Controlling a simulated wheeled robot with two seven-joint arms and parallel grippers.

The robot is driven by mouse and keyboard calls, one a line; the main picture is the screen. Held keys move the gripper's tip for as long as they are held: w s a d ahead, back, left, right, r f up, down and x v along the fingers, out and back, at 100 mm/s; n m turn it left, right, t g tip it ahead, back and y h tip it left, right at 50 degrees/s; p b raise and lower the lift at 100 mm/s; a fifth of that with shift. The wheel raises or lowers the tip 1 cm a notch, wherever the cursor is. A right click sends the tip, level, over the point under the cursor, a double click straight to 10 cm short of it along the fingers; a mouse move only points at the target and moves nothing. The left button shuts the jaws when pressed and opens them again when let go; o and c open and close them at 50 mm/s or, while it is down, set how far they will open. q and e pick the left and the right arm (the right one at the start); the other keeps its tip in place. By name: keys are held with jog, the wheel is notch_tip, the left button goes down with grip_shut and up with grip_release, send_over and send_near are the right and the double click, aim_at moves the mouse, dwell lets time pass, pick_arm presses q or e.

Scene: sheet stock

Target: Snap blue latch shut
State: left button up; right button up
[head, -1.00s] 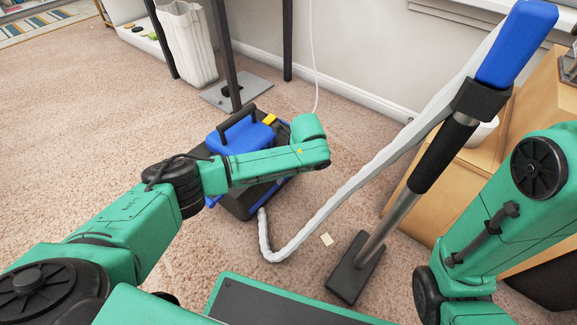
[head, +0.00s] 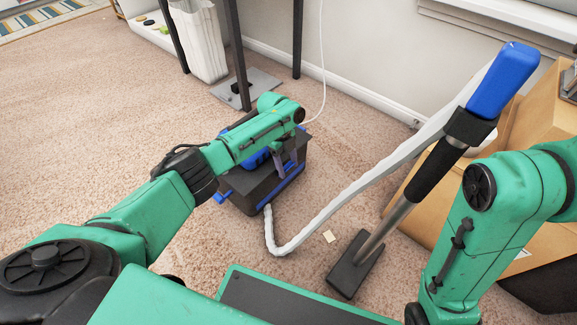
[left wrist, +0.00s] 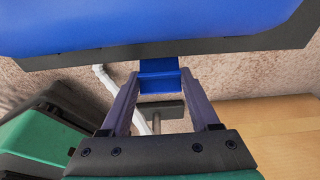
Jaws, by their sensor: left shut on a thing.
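The vacuum canister (head: 238,194), dark with blue trim, stands on the carpet; my left forearm hides much of its blue top. My left gripper (head: 287,166) reaches down at its near right side. In the left wrist view, the left gripper (left wrist: 160,78) has its two fingers closed on either side of the blue latch (left wrist: 158,84), which hangs below the canister's dark rim (left wrist: 220,52). In the head view the latch is hard to pick out behind the fingers. My right arm shows at the right, but its gripper is out of view.
A grey hose (head: 345,192) runs from the canister to the upright wand with a blue handle (head: 503,82) and floor head (head: 355,265). A table foot plate (head: 262,84) and white bin (head: 203,45) stand behind. Carpet at left is clear.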

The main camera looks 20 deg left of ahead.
pick_arm(q)
jog(key=o, duration=1.4)
jog(key=shift+c, duration=0.2)
